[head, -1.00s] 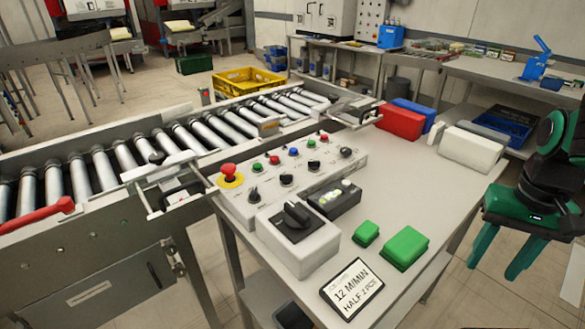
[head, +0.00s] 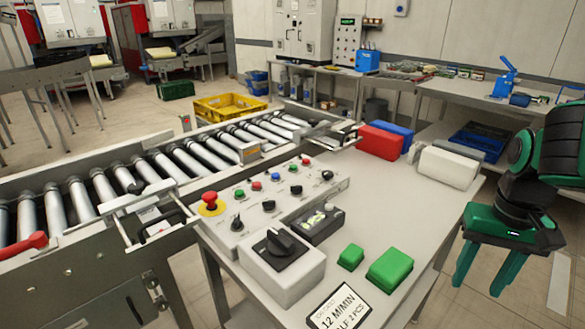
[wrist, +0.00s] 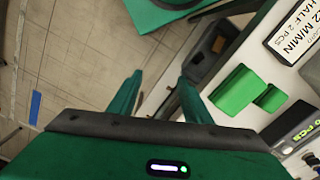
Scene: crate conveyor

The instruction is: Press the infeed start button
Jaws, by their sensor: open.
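The control panel (head: 262,228) stands on the grey table beside the roller conveyor. It carries a red emergency-stop knob (head: 209,201) on a yellow ring, small green (head: 239,195), red (head: 257,186) and blue (head: 275,177) buttons, another green button (head: 290,168) and several black knobs. The labels are too small to read, so I cannot tell which one is infeed start. My gripper (head: 481,281) is open and empty, pointing down beyond the table's right edge, well apart from the panel. In the wrist view, my gripper (wrist: 160,82) has its fingers spread above the floor beside the table.
The table's middle is clear. The conveyor (head: 170,166) runs behind.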

